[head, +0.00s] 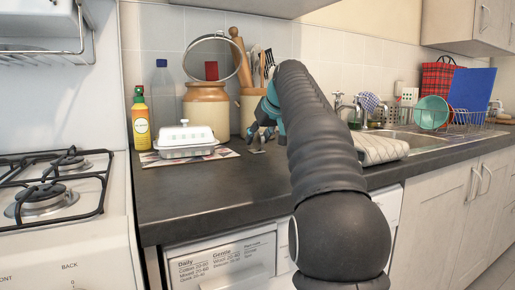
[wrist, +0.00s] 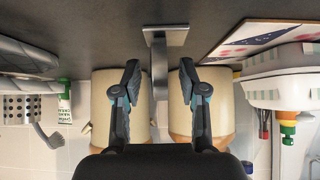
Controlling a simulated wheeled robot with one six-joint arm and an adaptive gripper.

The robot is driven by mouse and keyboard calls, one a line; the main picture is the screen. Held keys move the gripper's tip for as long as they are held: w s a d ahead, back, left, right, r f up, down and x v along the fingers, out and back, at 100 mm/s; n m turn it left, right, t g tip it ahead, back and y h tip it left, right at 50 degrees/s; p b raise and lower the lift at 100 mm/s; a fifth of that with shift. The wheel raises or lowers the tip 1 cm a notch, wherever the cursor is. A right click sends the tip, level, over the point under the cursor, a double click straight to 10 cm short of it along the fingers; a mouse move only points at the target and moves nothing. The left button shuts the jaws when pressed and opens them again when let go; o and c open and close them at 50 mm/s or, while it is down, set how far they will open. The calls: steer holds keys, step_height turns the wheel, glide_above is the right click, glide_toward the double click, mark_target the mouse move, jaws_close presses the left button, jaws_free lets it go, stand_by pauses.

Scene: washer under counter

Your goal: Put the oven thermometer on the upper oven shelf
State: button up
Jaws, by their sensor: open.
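The oven thermometer (wrist: 160,62) is a small grey metal piece, seen edge-on in the wrist view, upright on a flat square foot (wrist: 168,35) on the dark worktop. In the head view it is a small grey shape (head: 257,150) beneath my gripper (head: 266,131). In the wrist view my gripper (wrist: 158,78) is open, with one finger on each side of the thermometer and a gap on both sides. The upper oven shelf is not clearly in view. A wire rack (head: 45,55) shows at the upper left above the hob; I cannot tell whether it is that shelf.
The white cooker with black pan supports (head: 55,190) stands left. On the worktop (head: 200,205) are a white lidded box (head: 186,142) on a printed mat, a yellow bottle (head: 140,122), stoneware jars (head: 207,107) behind, and a folded cloth (head: 380,148) right. The front worktop is clear.

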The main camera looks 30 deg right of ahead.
mark_target(262, 150)
jaws_close()
steer(key=shift+r, duration=0.15)
steer(key=shift+r+p, duration=0.35)
steer(key=shift+r, duration=0.15)
steer(key=r, duration=0.1)
steer(key=r+p, duration=0.2)
steer(key=r, duration=0.1)
steer(key=shift+s+d, duration=0.35)
steer(key=shift+d, duration=0.05)
steer(key=s+d+r+p, duration=0.2)
steer(key=s+d+r, duration=0.3)
steer(key=s+d, duration=0.2)
steer(key=shift+s+d+r+p, duration=0.2)
steer(key=shift+s+r+p, duration=0.1)
steer(key=shift+s+r, duration=0.1)
